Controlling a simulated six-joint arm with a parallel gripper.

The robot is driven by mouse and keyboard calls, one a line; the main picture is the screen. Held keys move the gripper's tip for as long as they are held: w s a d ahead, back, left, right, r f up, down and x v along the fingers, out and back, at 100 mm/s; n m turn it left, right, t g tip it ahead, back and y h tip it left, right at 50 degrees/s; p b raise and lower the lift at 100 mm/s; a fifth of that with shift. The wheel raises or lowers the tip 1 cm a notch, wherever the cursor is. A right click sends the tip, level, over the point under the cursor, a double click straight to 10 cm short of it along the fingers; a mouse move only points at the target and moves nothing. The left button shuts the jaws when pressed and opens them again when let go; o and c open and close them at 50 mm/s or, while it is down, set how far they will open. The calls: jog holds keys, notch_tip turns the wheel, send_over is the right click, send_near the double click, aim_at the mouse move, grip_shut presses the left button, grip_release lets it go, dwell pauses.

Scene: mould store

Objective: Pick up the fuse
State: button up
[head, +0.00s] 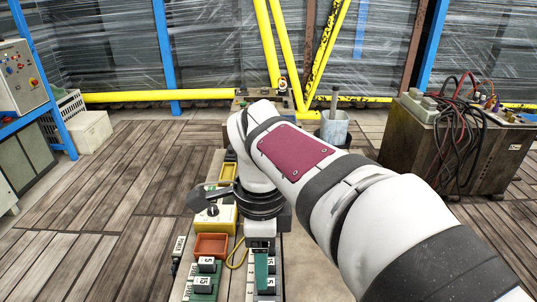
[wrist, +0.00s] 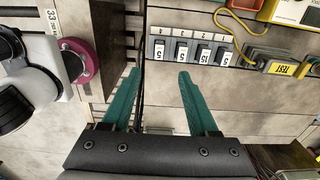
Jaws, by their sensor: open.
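Small dark blocks with white number labels, which look like fuses, stand in a row (wrist: 181,50) in the wrist view, beyond my right fingertip. Similar labelled blocks on green bases show in the head view, one marked 5 (head: 207,263) and one marked 15 (head: 203,284). I cannot tell which one is the fuse of the task. My gripper (wrist: 158,73) is open, with two green fingers spread and nothing between them. Its fingertips are apart from the row in the picture. In the head view my arm hides part of the bench.
A yellow instrument box (head: 222,212) and a small orange-brown tray (head: 211,246) lie on the bench, left of my wrist. A block marked TEST (wrist: 279,68) lies right of the row, near a yellow cable (wrist: 236,30). A cabinet with cables (head: 455,145) stands at right.

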jog(key=f, duration=1.3)
jog(key=shift+d+f, duration=0.3)
jog(key=shift+f, duration=0.05)
grip_shut()
